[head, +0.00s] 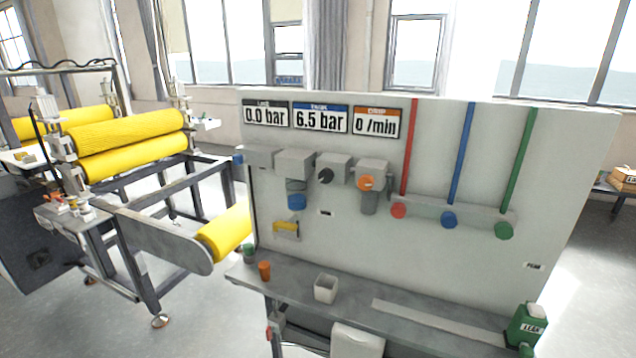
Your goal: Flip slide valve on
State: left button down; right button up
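A light grey panel (460,270) faces me, with a row of grey pneumatic units. The leftmost unit (258,155) is a plain block with a blue piece at its left end; it looks like the slide valve, but I cannot read its position. To its right are a unit with a blue-bottomed bowl (296,201), a unit with a black round knob (325,175) and a unit with an orange knob (365,183). The displays above read 0.0 bar (265,115), 6.5 bar (321,118) and 0 /min (376,122). Neither gripper is in view.
A yellow part (286,227) sits on the panel. Red, blue and green lines run down its right. A yellow-roller machine (130,145) stands at left.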

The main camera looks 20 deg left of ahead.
aim_at(237, 159)
jog(key=u, duration=1.3)
